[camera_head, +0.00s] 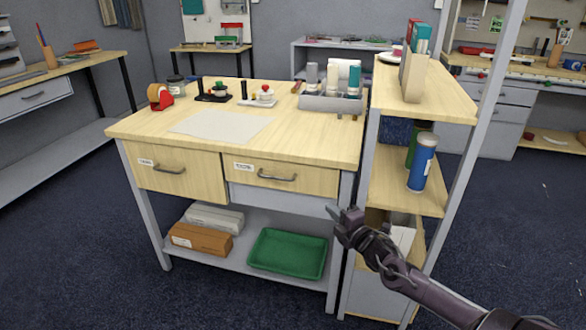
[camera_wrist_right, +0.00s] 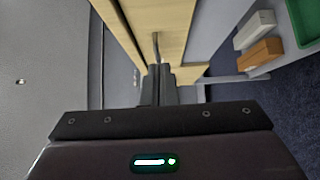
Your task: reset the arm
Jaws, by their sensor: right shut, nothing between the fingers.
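My right gripper (camera_head: 336,214) is shut and empty. In the head view it is in front of the workbench's right front leg, below and right of the right drawer (camera_head: 315,181) and its handle (camera_head: 278,177). My right arm (camera_head: 435,297) comes in from the lower right corner. In the right wrist view the closed fingers (camera_wrist_right: 158,78) point toward the wooden drawer front (camera_wrist_right: 175,25), and a handle (camera_wrist_right: 155,45) shows just beyond their tips; nothing is held. My left gripper and arm are not in view.
The wooden workbench (camera_head: 310,138) carries a paper sheet (camera_head: 220,124), a red tape dispenser (camera_head: 160,97) and a grey caddy (camera_head: 330,103). Below are a green tray (camera_head: 288,253) and an orange-brown box (camera_head: 200,240). A shelf unit (camera_head: 430,98) with a blue can (camera_head: 422,163) stands close to my right arm.

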